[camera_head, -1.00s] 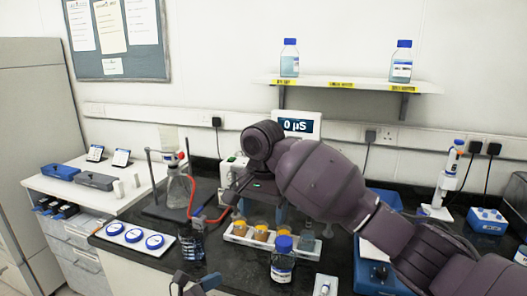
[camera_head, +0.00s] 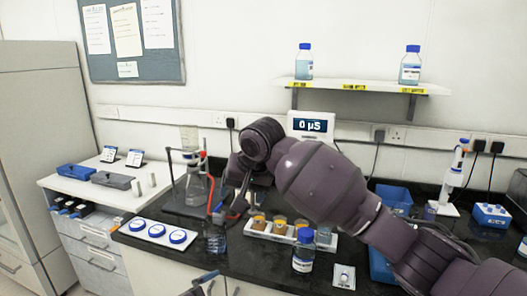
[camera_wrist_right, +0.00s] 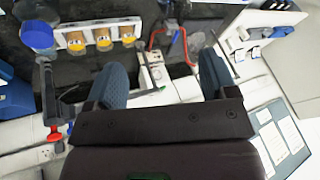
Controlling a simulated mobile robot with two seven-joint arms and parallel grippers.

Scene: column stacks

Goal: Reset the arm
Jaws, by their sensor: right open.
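My right arm (camera_head: 325,185) is dark purple and reaches in from the right across the bench in the head view. Its gripper (camera_head: 238,205) points down behind the left end of the vial rack, beside the red tubing. In the right wrist view the two blue-grey fingers of this gripper (camera_wrist_right: 163,78) stand apart with nothing held between them. My left gripper (camera_head: 206,283) shows only in part at the bottom edge of the head view; its jaw state is unclear.
A white rack (camera_head: 262,233) with orange-capped vials stands below my right arm. A blue-capped bottle (camera_head: 303,252) stands in front of it. A flask (camera_head: 197,188) on a stand is left of the gripper. A white tray (camera_head: 130,231) holds blue-rimmed dishes.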

